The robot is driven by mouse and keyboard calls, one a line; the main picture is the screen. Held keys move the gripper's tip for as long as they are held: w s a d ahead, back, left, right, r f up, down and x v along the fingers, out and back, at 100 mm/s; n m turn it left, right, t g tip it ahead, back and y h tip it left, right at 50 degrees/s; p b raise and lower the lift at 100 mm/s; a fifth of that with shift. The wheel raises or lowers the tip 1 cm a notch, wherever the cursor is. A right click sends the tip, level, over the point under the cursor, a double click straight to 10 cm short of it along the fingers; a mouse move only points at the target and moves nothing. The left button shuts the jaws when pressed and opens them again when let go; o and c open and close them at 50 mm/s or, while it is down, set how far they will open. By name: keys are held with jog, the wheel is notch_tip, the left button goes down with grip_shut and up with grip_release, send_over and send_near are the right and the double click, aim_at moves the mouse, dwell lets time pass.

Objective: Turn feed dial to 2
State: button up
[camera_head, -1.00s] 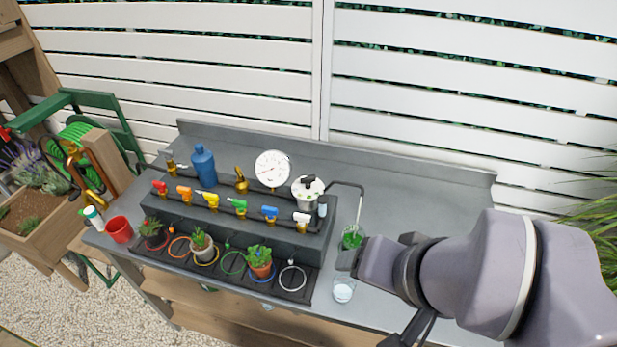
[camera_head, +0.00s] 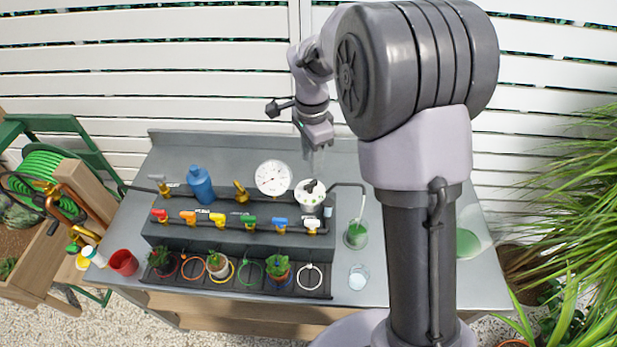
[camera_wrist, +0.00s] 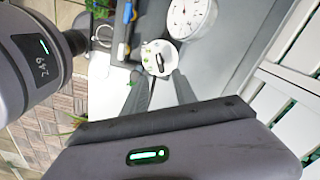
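The feed dial (camera_head: 310,193) is a round white plate with a black knob, at the right end of the raised grey unit, beside the gauge. In the wrist view the dial (camera_wrist: 159,58) shows just beyond the fingertips, with its black knob slanted. I cannot read its marks. My gripper (camera_head: 312,172) points down above the dial in the head view. In the wrist view my gripper (camera_wrist: 158,82) has its two fingers apart, with nothing between them. It appears apart from the knob.
A white gauge (camera_head: 272,178) stands left of the dial. A row of coloured valves, such as the blue one (camera_head: 280,224), runs along the front. A bent pipe (camera_head: 361,188) leads to a green-filled glass (camera_head: 356,236) on the right. A blue bottle (camera_head: 201,186) stands further left.

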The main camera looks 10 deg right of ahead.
aim_at(311, 182)
notch_tip(311, 182, down, 8)
jog(key=shift+a+f+b, duration=0.1)
jog(key=shift+b, duration=0.7)
grip_shut()
